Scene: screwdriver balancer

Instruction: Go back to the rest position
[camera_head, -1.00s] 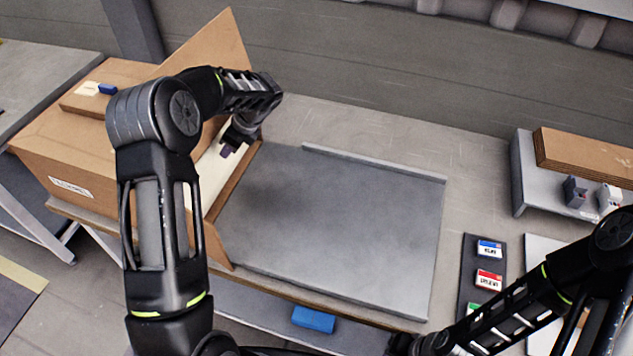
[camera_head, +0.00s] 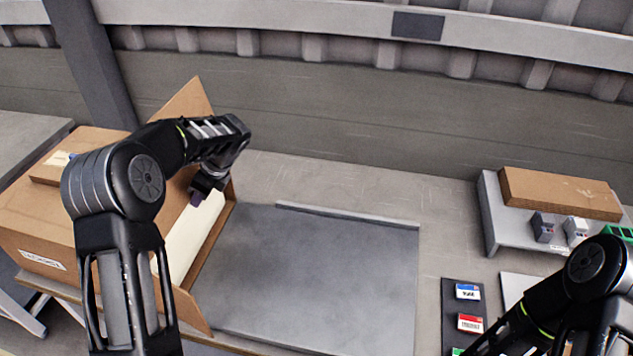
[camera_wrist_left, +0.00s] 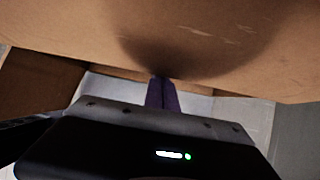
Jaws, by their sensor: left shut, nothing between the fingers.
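My left gripper (camera_head: 197,198) is at the open cardboard box (camera_head: 38,232) on the left. Its purple fingertips are together, with nothing seen between them. They show over the pale inside of the box, next to a raised flap (camera_head: 184,103). In the left wrist view the shut purple fingers (camera_wrist_left: 161,95) point at the box, with a brown cardboard face (camera_wrist_left: 200,30) close across the top. My right arm comes in at the lower right of the head view. Its gripper is outside the picture.
A grey work surface (camera_head: 310,270) to the right of the box is empty. A dark strip with coloured labels (camera_head: 450,310) lies further right. A shelf (camera_head: 490,215) at the right holds a flat brown box (camera_head: 560,193) and small grey devices (camera_head: 543,227).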

